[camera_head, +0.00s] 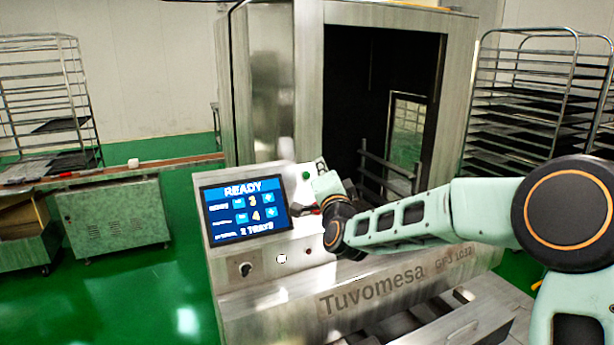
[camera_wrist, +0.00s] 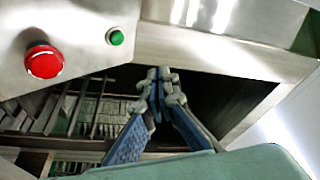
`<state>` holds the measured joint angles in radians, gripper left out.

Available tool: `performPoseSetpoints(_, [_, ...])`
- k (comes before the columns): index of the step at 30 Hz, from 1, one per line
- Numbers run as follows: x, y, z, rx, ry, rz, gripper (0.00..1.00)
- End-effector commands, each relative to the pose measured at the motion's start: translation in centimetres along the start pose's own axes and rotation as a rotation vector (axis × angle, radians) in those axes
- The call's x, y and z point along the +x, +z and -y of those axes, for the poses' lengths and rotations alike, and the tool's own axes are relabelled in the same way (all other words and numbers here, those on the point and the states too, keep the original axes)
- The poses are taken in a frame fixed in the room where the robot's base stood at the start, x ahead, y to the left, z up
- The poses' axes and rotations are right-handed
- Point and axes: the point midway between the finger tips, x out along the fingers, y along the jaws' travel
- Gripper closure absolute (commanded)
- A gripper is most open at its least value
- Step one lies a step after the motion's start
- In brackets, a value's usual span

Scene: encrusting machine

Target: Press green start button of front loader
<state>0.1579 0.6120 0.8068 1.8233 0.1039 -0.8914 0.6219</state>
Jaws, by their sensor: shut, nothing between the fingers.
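The green start button (camera_head: 306,175) is on the steel control panel of the machine, right of the screen. In the wrist view the green button (camera_wrist: 116,37) is up and to the left of my fingertips, with nothing over it. My gripper (camera_wrist: 158,76) is shut and empty, its fingertips together and apart from the button in the picture. In the head view my gripper is just to the right of the button, and its fingertips are hard to make out.
A red mushroom button (camera_wrist: 43,62) is left of the green one in the wrist view. The screen (camera_head: 245,208) reads READY. A dark open chamber (camera_head: 370,95) lies behind my arm. Tray racks stand left (camera_head: 45,95) and right (camera_head: 540,105).

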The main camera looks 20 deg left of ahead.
Motion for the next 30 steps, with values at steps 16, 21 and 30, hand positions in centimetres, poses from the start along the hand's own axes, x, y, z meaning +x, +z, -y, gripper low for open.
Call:
performPoseSetpoints(16, [4.2, 3.2, -3.4, -0.001, 0.001, 0.0, 1.0])
performPoseSetpoints(21, [4.5, 3.3, -3.3, -0.001, 0.001, -0.001, 1.0])
performPoseSetpoints(30, [4.5, 3.2, -3.3, -0.001, 0.001, 0.0, 1.0])
